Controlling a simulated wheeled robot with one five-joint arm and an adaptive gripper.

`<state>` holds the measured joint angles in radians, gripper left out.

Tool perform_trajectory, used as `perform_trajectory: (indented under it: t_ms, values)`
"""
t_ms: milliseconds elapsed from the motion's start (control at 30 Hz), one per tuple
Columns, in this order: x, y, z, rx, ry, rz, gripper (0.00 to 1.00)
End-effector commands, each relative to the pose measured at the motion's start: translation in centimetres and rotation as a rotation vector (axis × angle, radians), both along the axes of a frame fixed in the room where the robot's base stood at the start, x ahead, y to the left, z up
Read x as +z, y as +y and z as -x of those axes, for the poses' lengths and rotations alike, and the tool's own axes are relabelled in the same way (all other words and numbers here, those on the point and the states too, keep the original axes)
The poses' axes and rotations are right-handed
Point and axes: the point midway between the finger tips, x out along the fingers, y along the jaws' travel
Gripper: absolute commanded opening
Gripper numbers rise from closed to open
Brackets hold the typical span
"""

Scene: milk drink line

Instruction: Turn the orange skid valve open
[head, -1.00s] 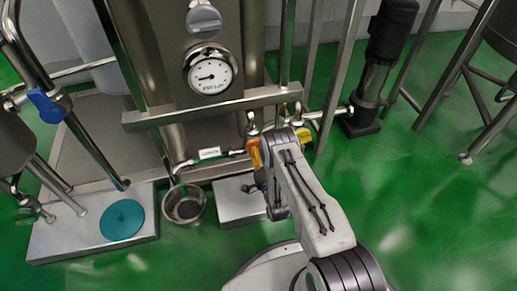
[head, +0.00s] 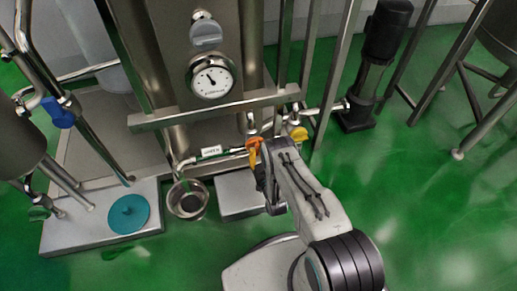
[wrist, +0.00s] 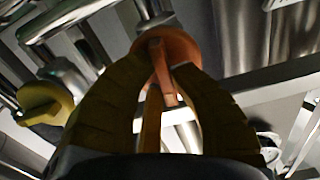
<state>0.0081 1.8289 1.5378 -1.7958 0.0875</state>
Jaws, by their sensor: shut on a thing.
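The orange valve (head: 254,150) sits on the pipe at the skid's lower front, right of a small white label. In the wrist view the orange valve (wrist: 166,50) shows its round body and a narrow handle between my fingertips. My gripper (wrist: 162,85) is shut on that handle. In the head view my gripper (head: 261,176) is mostly hidden by my own wrist. A pressure gauge (head: 211,76) above has its needle pointing up and slightly left.
A yellow valve (head: 298,133) is just right of the orange one; it also shows in the wrist view (wrist: 44,103). A metal bowl (head: 187,200) and a grey plinth (head: 235,194) stand below the pipe. A dark pump (head: 372,70) is at right.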

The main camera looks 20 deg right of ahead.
Motion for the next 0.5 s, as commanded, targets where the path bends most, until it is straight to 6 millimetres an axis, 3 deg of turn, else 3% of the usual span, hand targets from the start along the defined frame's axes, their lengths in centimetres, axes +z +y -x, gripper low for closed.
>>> perform_trajectory:
  t_ms: [500]
  values:
    - [0.11, 0.32, -0.1, 0.006, -0.001, 0.105, 0.0]
